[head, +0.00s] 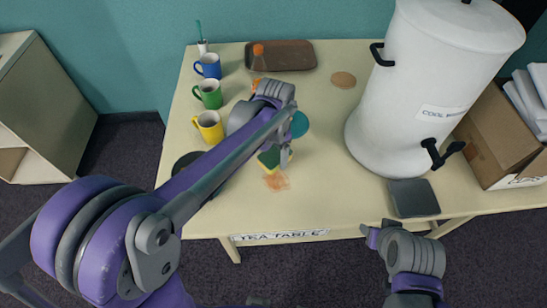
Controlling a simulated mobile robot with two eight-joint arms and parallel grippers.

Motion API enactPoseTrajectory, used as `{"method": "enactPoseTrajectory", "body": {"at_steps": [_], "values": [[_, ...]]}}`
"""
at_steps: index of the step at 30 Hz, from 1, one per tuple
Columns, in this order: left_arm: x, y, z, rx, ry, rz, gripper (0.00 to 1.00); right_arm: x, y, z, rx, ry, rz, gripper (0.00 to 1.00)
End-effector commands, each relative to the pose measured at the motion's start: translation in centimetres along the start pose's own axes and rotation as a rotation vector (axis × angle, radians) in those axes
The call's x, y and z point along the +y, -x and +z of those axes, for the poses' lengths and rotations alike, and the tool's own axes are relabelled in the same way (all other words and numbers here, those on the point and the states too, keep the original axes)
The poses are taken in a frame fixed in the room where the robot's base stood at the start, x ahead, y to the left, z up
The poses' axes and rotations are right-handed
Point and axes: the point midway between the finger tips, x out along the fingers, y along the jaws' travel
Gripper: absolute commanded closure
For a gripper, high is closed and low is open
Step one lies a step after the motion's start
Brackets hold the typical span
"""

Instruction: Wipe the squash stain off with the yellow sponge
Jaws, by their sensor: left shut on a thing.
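The yellow sponge (269,159) with a dark green face is on the cream tea table, just above the stain in the picture. The squash stain (276,182) is an orange patch near the table's front edge. My left gripper (285,157) reaches in over the table and is shut on the sponge, whose right part it hides. The sponge appears to touch or nearly touch the stain's upper edge. My right arm shows at the lower right, in front of the table; its fingertips cannot be made out clearly.
Blue (208,65), green (209,94) and yellow (208,126) mugs line the table's left side. Bare table lies right of the stain.

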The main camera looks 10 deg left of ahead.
Motion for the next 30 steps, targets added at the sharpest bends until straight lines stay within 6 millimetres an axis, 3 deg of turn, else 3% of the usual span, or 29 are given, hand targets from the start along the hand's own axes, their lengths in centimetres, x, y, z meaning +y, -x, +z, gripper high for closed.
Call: {"method": "enactPoseTrajectory", "body": {"at_steps": [13, 30], "values": [[-0.4, 4.1, -1.2, 0.003, 0.003, -0.001, 0.79, 0.0, 1.7, -2.6, 0.028, 0.0, 0.0, 0.5], [-0.4, 4.2, -1.2, 0.001, 0.003, 0.0, 0.79, 0.0, 1.7, -2.6, 0.028, 0.0, 0.0, 0.5]]}}
